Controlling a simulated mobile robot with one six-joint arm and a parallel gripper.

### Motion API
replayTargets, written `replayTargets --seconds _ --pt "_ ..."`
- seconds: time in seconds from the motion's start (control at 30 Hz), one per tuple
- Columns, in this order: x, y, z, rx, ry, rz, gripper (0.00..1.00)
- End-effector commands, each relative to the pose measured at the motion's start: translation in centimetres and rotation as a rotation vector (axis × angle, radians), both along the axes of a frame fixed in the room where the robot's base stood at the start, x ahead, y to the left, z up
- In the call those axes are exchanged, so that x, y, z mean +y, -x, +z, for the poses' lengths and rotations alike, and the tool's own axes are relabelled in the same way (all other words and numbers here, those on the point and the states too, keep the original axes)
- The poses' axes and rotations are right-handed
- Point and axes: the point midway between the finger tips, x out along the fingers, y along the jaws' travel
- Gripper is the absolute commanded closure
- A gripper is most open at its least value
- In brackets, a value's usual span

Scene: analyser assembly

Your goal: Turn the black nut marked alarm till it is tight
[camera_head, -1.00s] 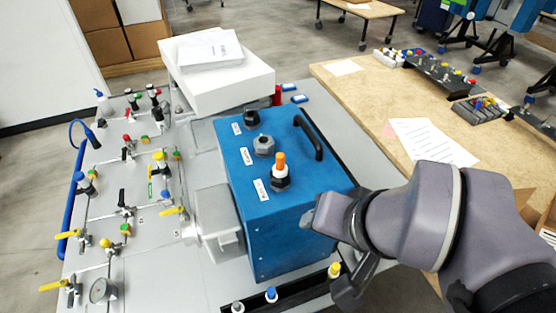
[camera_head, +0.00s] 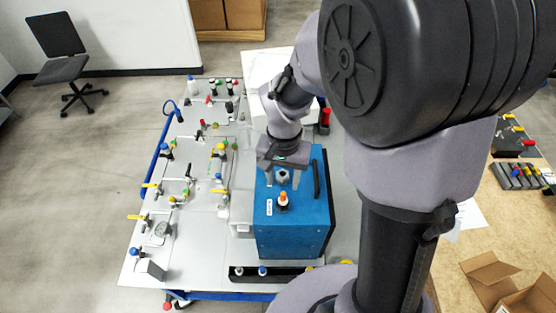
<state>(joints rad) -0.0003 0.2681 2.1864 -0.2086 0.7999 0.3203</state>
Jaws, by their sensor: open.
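The blue box (camera_head: 295,232) stands on the grey bench top with fittings along its upper face. A dark grey nut (camera_head: 283,177) in the middle of that face shows between the fingers of my gripper (camera_head: 282,178). The gripper points down and is open, one finger on each side of this nut; I cannot tell whether they touch it. Nearer the front, a black nut (camera_head: 282,205) carries a white and orange plug (camera_head: 283,196). A white label (camera_head: 269,207) lies beside it, too small to read. The rear nut is hidden behind my gripper, so I cannot tell which nut is marked alarm.
A black handle (camera_head: 316,180) rises on the box's right side, close to my gripper. A panel of valves and pipes (camera_head: 190,180) fills the bench left of it. A black rail (camera_head: 270,273) with coloured caps lies in front. My arm hides much of the right.

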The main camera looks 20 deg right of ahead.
Motion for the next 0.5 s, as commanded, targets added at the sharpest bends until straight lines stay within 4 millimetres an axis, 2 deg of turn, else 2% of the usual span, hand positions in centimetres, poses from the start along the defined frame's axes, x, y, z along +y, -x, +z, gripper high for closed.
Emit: replayTargets --seconds 0.03,0.5 --pt "0.0 0.0 -1.2 0.001 0.0 0.0 0.54" --pt "0.0 0.0 -9.2 -0.001 0.001 0.001 0.54"
